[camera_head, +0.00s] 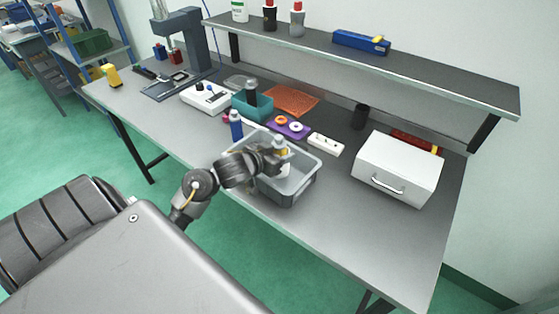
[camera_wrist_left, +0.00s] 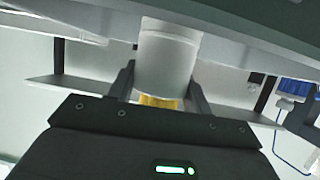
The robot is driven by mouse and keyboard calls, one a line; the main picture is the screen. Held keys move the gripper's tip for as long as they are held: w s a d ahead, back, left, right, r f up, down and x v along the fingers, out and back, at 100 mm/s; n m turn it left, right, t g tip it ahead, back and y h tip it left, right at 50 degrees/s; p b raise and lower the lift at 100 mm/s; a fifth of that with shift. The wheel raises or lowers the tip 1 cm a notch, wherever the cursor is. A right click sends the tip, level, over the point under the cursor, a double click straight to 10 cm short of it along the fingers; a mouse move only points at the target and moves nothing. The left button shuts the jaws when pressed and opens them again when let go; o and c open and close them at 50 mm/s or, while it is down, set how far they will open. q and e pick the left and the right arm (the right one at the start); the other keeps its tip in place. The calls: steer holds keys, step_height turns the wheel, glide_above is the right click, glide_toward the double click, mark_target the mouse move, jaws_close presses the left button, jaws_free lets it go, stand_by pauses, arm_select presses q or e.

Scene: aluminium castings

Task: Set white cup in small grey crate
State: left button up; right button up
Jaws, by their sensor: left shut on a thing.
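The small grey crate (camera_head: 291,191) stands near the front edge of the grey table. My left gripper (camera_head: 279,158) reaches over the crate from the left. It is shut on the white cup (camera_head: 280,142), which is partly hidden by the fingers in the head view. In the left wrist view, the white cup (camera_wrist_left: 168,62) sits between the two fingers of the left gripper (camera_wrist_left: 158,92), with a yellow part showing below it. I cannot tell whether the cup touches the crate floor. My right gripper is not in view.
A blue bottle (camera_head: 236,126) stands close behind the crate on the left. A teal bin (camera_head: 246,110), a purple tray (camera_head: 284,131) and a white block (camera_head: 326,145) lie behind it. A white drawer box (camera_head: 398,165) stands to the right. The front right table is clear.

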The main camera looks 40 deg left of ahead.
arm_select(q)
steer(key=shift+f, duration=1.5)
steer(key=shift+f, duration=0.15)
steer(key=o, duration=1.3)
steer(key=v, duration=1.2)
steer(key=shift+r, duration=0.2)
